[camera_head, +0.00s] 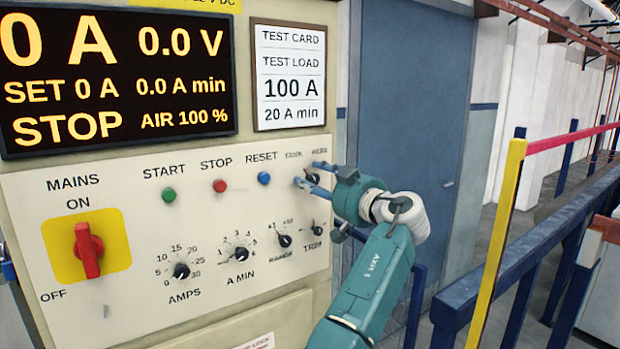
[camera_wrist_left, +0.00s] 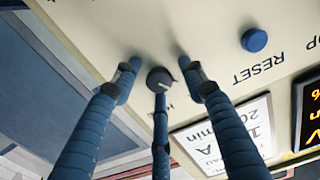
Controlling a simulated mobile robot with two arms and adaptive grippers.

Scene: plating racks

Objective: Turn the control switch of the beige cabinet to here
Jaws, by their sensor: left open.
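The beige cabinet (camera_head: 140,320) fills the left of the head view. Its control switch is a small black knob (camera_wrist_left: 158,78) at the right end of the button row, past RESET. In the head view the blue fingers mostly cover it, below two small labels; the right one seems to read HERE. My left gripper (camera_head: 312,181) is open at this knob. In the left wrist view its fingers (camera_wrist_left: 160,85) stand around the knob, two at the sides and one in front; I cannot tell whether any touches. The knob's pointer direction is unclear. My right gripper is not seen.
Start (camera_head: 168,195), stop (camera_head: 220,186) and reset (camera_head: 264,178) buttons sit left of the gripper. Several small dials lie below, and a red mains switch (camera_head: 88,250) is at the left. A blue railing (camera_head: 530,245) with a yellow post (camera_head: 497,240) stands right of my arm.

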